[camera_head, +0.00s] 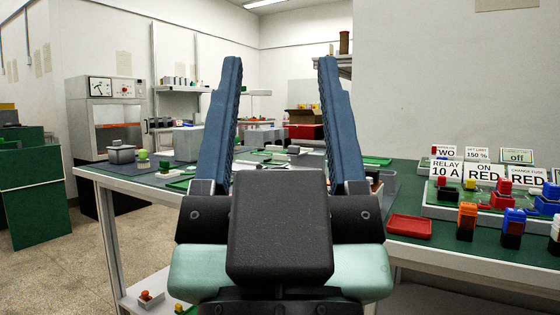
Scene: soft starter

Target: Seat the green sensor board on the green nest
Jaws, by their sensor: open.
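My gripper (280,66) fills the middle of the head view, pointing away from me. Its two long blue fingers are wide apart with nothing between them. Beyond it is a green-topped workbench. A flat green piece (180,183) lies on the left part of the bench. Another flat green piece (376,161) lies behind the right finger. I cannot tell whether either is the sensor board or the nest. My gripper hides much of the middle of the bench.
A red tray (409,227) lies on the bench at right. Several coloured blocks and label cards (484,172) stand beyond it. A grey pot (121,153) and green ball (143,155) are at left. Open floor (70,255) lies left of the bench, before a green cabinet (35,195).

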